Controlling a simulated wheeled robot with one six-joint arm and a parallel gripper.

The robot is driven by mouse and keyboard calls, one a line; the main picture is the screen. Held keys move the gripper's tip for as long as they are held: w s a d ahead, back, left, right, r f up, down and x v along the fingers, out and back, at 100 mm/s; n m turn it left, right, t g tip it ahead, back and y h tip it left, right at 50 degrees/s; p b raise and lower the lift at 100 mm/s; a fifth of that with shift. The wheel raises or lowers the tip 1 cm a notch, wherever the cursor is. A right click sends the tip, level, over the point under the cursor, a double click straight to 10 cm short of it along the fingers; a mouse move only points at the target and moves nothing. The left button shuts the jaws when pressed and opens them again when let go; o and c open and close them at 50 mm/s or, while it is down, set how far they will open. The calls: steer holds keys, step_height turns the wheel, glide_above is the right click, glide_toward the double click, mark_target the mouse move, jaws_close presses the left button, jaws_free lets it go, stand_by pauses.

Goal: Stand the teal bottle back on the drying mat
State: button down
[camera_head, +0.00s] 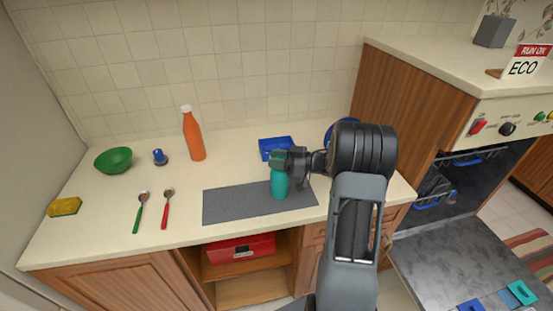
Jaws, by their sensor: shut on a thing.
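The teal bottle (279,186) is upright over the right part of the grey drying mat (232,204). Its base appears at the mat's surface, but I cannot tell whether it touches. My gripper (281,160) comes in from the right and is shut on the bottle's upper part, near its green top. The fingers hide part of the bottle's neck.
An orange bottle (194,136), green bowl (114,160), small blue item (160,157), two spoons (140,211) and a yellow sponge (65,207) stand left of the mat. A blue tray (276,144) lies behind the bottle. An open dishwasher (455,262) is at right.

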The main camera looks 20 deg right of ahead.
steer(key=shift+f, duration=0.1)
steer(key=c, duration=0.8)
jaws_free()
steer(key=b+v, duration=0.3)
steer(key=v, duration=0.8)
steer(key=w+a+r+m+t+h, duration=0.4)
steer(key=w+r+m+t+h, duration=0.35)
steer(key=h, duration=0.75)
steer(key=s+a+f+m+g, duration=0.1)
steer(key=s+a+f+g, duration=0.1)
steer(key=s+a+g, duration=0.2)
steer(key=s+a+f+m+g, duration=0.1)
steer(key=s+a+g, duration=0.4)
steer(key=s, duration=0.6)
steer(key=s+a+f+m+g, duration=0.1)
steer(key=s+a+f+g, duration=0.2)
steer(key=s, duration=0.5)
steer(key=shift+s+a+f+m+g, duration=0.1)
steer(key=shift+a+f+m+g, duration=0.2)
steer(key=shift+a, duration=0.35)
steer(key=shift+s+a+f+m+g, duration=0.15)
steer(key=shift+a+g, duration=0.2)
steer(key=shift+a, duration=0.25)
steer(key=shift+r, duration=0.1)
